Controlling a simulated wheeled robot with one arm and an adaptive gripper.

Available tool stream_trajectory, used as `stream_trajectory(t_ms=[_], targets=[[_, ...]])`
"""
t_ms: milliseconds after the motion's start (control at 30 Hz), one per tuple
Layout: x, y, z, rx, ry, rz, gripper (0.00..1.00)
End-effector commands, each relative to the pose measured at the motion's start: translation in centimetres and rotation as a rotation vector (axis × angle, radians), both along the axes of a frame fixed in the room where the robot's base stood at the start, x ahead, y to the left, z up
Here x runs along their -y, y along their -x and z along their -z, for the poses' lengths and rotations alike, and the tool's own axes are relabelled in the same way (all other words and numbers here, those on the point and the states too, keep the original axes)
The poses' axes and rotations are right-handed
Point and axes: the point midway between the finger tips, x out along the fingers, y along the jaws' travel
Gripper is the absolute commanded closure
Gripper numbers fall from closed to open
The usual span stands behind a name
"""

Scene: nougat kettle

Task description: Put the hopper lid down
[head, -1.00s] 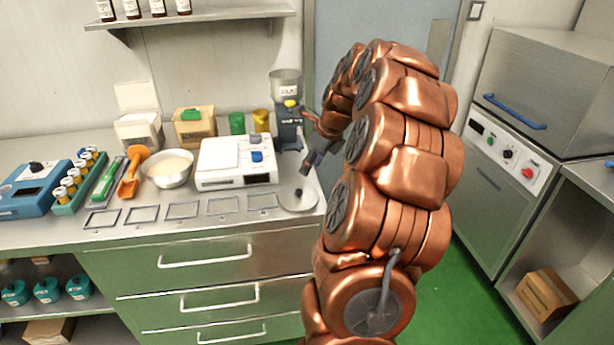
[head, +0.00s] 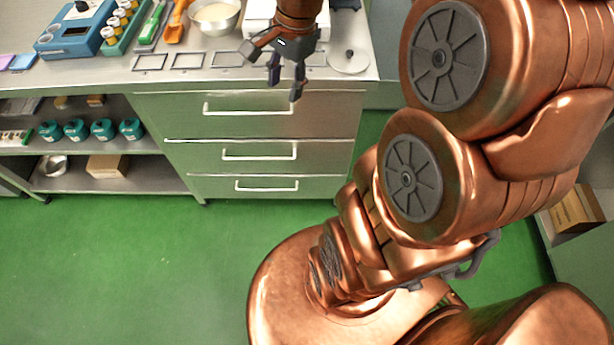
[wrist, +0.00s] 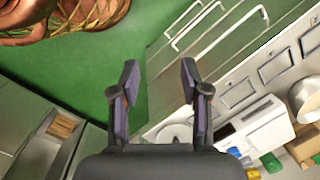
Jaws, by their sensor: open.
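The hopper lid (head: 350,65), a pale round disc with a small dark knob, lies flat on the steel counter (head: 345,83) near its right front corner. In the wrist view the lid (wrist: 174,132) is partly hidden behind my gripper. My gripper (head: 284,80) is open and empty, left of the lid and in front of the counter's front edge.
A row of flat frames (head: 187,60) lies along the counter front, left of the lid. A white bowl (head: 214,16) and a white machine (head: 262,14) stand behind. Drawer handles (head: 248,108) stick out below. The green floor (head: 130,260) is clear.

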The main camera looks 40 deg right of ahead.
Motion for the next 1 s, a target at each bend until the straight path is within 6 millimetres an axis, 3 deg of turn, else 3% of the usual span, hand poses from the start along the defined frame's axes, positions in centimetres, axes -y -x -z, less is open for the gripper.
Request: stream_trajectory(t_ms=[33, 200, 400, 500, 700, 1000], targets=[[-1.8, 1.6, 0.2, -0.007, 0.018, -0.133, 0.54], [-6.1, 7.5, 1.3, -0.036, 0.066, -0.588, 0.54], [-8.5, 14.3, 3.0, -0.075, 0.087, -1.057, 0.54], [-8.9, 16.6, 3.6, -0.088, 0.087, -1.215, 0.54], [-9.0, 18.6, 4.2, -0.100, 0.080, -1.358, 0.54], [-9.0, 18.7, 4.2, -0.102, 0.079, -1.364, 0.54]])
